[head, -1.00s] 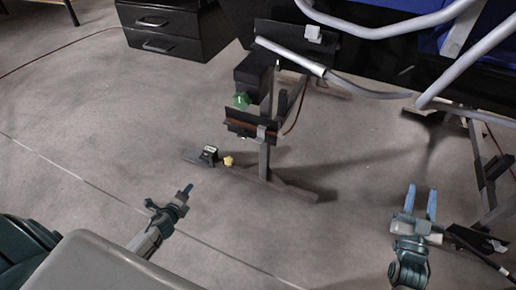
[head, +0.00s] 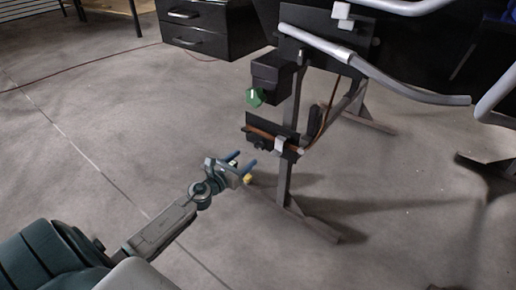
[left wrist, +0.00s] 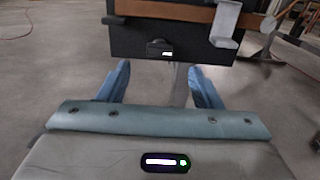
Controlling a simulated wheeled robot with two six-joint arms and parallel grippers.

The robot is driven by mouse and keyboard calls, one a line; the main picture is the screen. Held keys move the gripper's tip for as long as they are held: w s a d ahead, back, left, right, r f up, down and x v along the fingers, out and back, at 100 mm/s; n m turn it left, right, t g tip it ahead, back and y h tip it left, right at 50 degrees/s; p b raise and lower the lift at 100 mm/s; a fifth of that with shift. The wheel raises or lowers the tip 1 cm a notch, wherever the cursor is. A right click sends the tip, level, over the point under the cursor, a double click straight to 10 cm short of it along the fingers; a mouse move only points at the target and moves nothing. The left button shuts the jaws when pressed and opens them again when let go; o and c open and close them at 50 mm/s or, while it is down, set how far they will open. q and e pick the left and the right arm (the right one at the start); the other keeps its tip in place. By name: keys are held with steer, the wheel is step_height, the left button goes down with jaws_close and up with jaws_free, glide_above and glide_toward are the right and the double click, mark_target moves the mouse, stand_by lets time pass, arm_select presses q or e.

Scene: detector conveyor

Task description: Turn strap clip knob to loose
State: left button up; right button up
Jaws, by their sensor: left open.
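A black panel (head: 257,122) with a brown strap (head: 262,134) across it is fixed to the stand. A grey clip (head: 280,145) sits over the strap at its right part. A small dark knob-like part (left wrist: 158,48) with a pale mark is low on the panel in the left wrist view; I cannot tell its setting. My left gripper (head: 243,160) is open and empty, just below and left of the panel. In the left wrist view its blue fingers (left wrist: 159,70) point at the panel, apart from it, on either side below the dark part. My right gripper is out of view.
A green knob (head: 254,96) on a black box (head: 273,72) is above the panel. A small yellow thing (head: 248,179) shows behind my left gripper. Grey tubes (head: 400,88) cross at the upper right. Black drawers (head: 205,40) stand behind.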

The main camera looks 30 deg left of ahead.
mark_target(258, 147)
arm_select(q)
steer(key=w, duration=0.8)
steer(key=shift+d, duration=0.35)
steer(key=shift+c, duration=0.5)
steer(key=c, duration=0.9)
